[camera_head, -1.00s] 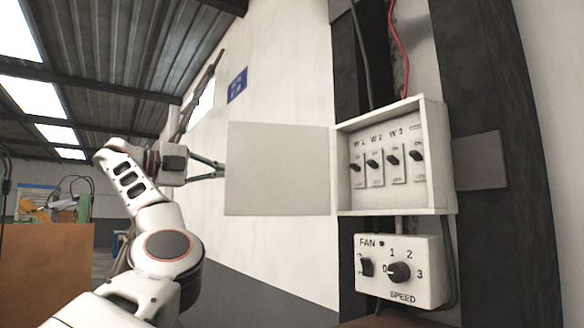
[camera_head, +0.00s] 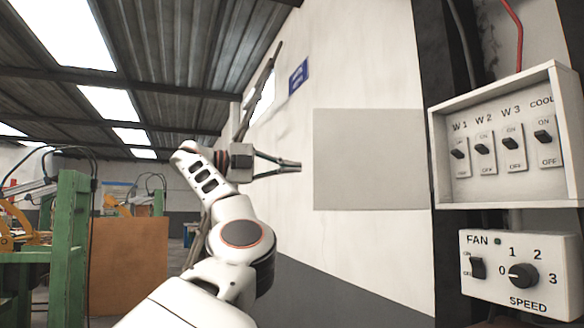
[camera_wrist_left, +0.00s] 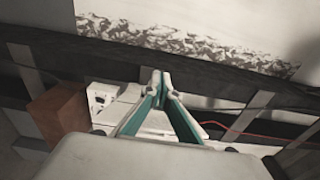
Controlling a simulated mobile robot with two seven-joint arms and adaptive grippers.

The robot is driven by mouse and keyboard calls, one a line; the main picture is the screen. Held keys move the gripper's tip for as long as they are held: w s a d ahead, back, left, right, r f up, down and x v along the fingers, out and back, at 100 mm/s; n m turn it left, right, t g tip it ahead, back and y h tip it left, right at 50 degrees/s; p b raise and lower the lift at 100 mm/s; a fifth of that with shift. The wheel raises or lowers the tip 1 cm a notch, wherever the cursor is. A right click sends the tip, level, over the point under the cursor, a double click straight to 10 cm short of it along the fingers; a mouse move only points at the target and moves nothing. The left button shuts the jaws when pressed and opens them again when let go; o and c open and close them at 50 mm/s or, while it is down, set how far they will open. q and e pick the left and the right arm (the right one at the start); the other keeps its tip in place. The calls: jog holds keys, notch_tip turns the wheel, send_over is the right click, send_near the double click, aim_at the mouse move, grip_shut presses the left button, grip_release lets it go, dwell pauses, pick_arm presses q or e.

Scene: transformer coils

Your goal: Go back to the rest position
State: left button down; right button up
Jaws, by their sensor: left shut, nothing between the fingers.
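My left gripper (camera_head: 300,166) comes in from the left in the head view, its fingertips together and nothing between them. It points right at the left edge of an open grey door panel (camera_head: 369,160), with a small gap in the picture. In the left wrist view the closed fingertips (camera_wrist_left: 161,80) show above the wrist housing. The door belongs to a white switch box (camera_head: 505,140) with W1, W2, W3 and COOL switches. My right gripper is not in view.
Below the switch box is a fan control box (camera_head: 517,272) with a rocker switch and a speed knob. A green frame (camera_head: 68,235) and a brown board (camera_head: 128,265) stand at the left. The white wall (camera_head: 385,65) runs behind the door.

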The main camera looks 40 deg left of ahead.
pick_arm(q)
jog(key=shift+a, duration=0.55)
jog(key=shift+w, duration=0.1)
